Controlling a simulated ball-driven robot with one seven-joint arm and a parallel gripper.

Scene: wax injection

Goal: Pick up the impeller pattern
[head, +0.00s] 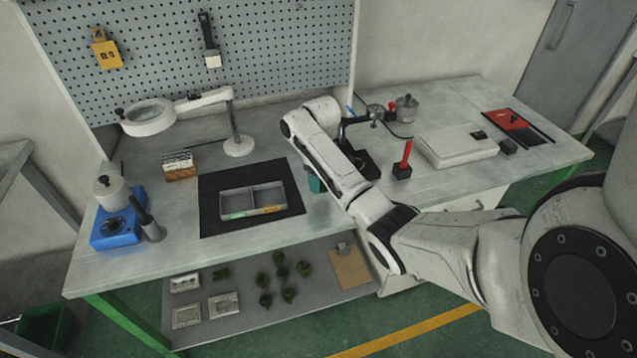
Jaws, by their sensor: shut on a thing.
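Several small dark green pieces (283,272) lie on the lower shelf under the bench. They look like wax patterns, but they are too small to tell whether one is the impeller pattern. My white arm reaches in from the right over the bench and bends back at its raised far joint.
A grey divided tray (252,189) sits on the black mat (215,222). A magnifier lamp (238,146) stands behind it. A blue heater (117,231) with pots is at left. A red-handled tool (406,154) and white box (456,146) stand right of my arm.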

